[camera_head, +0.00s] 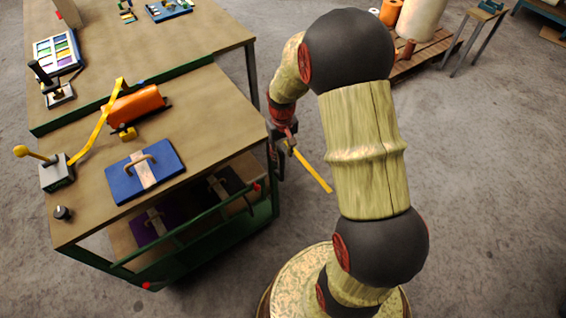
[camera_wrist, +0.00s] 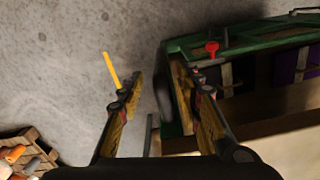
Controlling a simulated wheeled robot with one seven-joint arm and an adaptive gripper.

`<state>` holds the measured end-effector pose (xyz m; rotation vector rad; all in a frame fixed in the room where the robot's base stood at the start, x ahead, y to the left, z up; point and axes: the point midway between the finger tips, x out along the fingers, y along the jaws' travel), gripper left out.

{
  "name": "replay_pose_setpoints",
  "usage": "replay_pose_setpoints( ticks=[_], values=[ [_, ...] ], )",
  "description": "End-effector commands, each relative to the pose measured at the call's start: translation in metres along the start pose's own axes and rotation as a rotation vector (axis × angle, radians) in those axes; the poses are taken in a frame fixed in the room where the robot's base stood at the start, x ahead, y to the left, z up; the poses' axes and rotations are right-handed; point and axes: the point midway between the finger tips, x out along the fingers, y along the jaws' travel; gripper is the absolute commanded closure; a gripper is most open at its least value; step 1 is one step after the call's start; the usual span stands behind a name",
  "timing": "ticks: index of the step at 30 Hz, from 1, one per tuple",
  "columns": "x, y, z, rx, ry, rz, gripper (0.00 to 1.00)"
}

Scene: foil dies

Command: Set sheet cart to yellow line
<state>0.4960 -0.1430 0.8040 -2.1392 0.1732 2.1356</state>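The sheet cart (camera_head: 215,112) has a wooden top, a green frame and a lower shelf, and stands at the left in the head view. Its green frame (camera_wrist: 180,115) also shows in the wrist view, at the right. The yellow line (camera_head: 313,171) is a short strip on the floor right of the cart; it also shows in the wrist view (camera_wrist: 111,70). My gripper (camera_head: 283,137) is at the cart's right side. In the wrist view my gripper (camera_wrist: 157,72) has its fingers apart, with a dark upright bar (camera_wrist: 163,97) between them. Contact with the bar cannot be told.
A blue plate with a handle (camera_head: 145,172), an orange roll (camera_head: 137,105) and a yellow-lever tool (camera_head: 57,172) are on the cart top. A wooden bench (camera_head: 200,35) adjoins behind. A pallet with rolls (camera_head: 425,52) stands at the back.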

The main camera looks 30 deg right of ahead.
Motion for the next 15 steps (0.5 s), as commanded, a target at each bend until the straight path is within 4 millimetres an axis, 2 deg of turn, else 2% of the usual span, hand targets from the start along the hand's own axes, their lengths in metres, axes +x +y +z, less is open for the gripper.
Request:
replay_pose_setpoints(
  ticks=[3, 9, 15],
  values=[
    [0.022, 0.0, 0.002, 0.0, -0.005, -0.001, 0.65],
    [0.051, 0.0, 0.001, 0.001, -0.003, 0.0, 0.65],
    [0.061, 0.0, 0.001, 0.001, -0.002, 0.0, 0.65]
  ],
)
